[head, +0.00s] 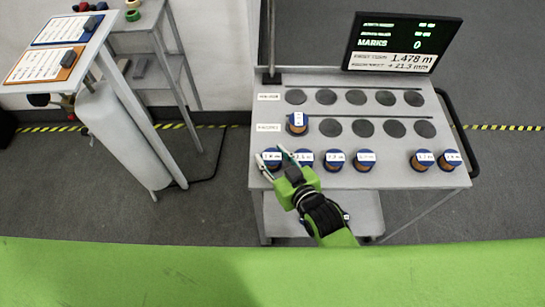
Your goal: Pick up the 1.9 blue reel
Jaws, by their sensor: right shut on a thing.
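Several blue reels with copper-coloured windings and white labels stand along the front edge of the grey cart top (395,178). My right gripper (270,152) reaches in from the front and is shut on the leftmost blue reel (272,158), one finger on each side. Its label is too small to read surely, and I cannot tell whether it is lifted off the cart. Close to its right stand another reel (304,159), then a third (334,161) and a fourth-place reel (365,161). My left gripper is not in view.
One reel (297,124) sits in the leftmost place of the middle row. The dark round places (363,128) beside it and in the back row are empty. Two reels stand front right, one here (422,161). A screen (402,42) stands behind; a side table (60,50) is left.

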